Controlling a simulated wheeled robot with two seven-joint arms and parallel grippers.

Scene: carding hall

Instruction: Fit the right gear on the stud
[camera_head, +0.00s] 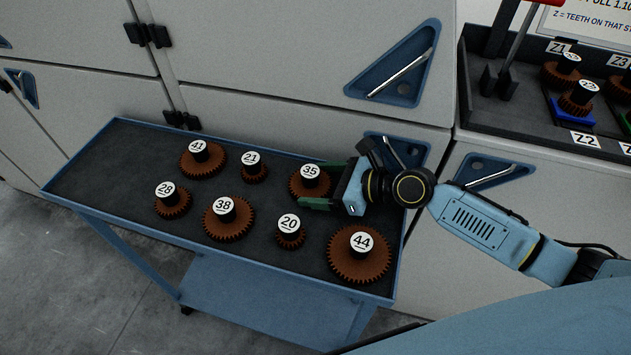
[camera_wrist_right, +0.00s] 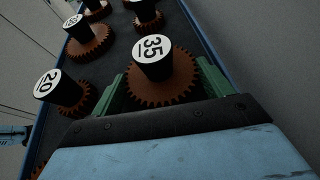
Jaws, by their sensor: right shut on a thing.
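My right gripper (camera_head: 325,189) reaches over the cart from the right, its green fingers on either side of the gear marked 35 (camera_head: 310,177). In the right wrist view the gear 35 (camera_wrist_right: 160,88) sits between the two fingers, and the gripper (camera_wrist_right: 162,92) is shut on it. I cannot tell whether the gear is still resting on the cart top. The gear is brown with a black hub and a white label. At the upper right, the gear stand (camera_head: 545,128) holds gears near labels Z1, Z2 and Z3; an empty stud is not clearly seen. My left gripper is not in view.
The blue cart's dark top (camera_head: 105,165) also holds gears 41 (camera_head: 190,165), 21 (camera_head: 252,174), 28 (camera_head: 180,208), 38 (camera_head: 240,228), 20 (camera_head: 291,242) and 44 (camera_head: 348,268). Grey machine panels (camera_head: 270,50) stand behind the cart. A red-handled lever (camera_head: 517,38) rises at the stand.

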